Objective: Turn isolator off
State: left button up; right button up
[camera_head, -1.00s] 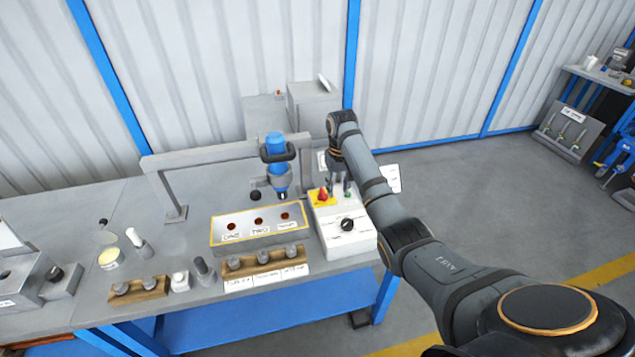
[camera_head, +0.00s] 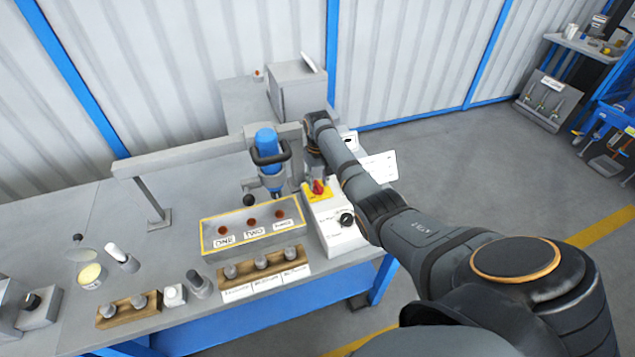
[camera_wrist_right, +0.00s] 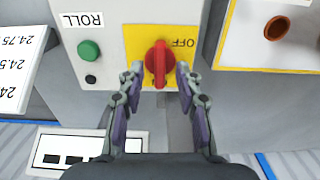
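The isolator is a red rotary knob (camera_head: 318,186) on a yellow plate on the white control box (camera_head: 335,228). In the right wrist view the knob (camera_wrist_right: 158,63) has its handle lying along the picture's vertical. An upside-down OFF label (camera_wrist_right: 183,43) is to its right. My right gripper (camera_wrist_right: 159,75) is open, with one fingertip on each side of the knob's handle and the knob between them. Narrow gaps seem to show; firm contact cannot be told. In the head view this gripper (camera_head: 314,165) is just behind the knob. My left gripper is not in view.
A green button (camera_wrist_right: 89,51) sits beside the isolator under a ROLL label. A black selector knob (camera_head: 347,219) is at the box's front. A tray with holes (camera_head: 212,247) and a blue-bodied tool (camera_head: 267,142) stand to the left. White cards (camera_head: 378,167) are behind right.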

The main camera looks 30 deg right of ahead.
jog(key=shift+f, duration=0.5)
jog(key=shift+s+f, duration=0.1)
jog(key=shift+f, duration=0.15)
jog(key=shift+c, duration=1.2)
grip_shut()
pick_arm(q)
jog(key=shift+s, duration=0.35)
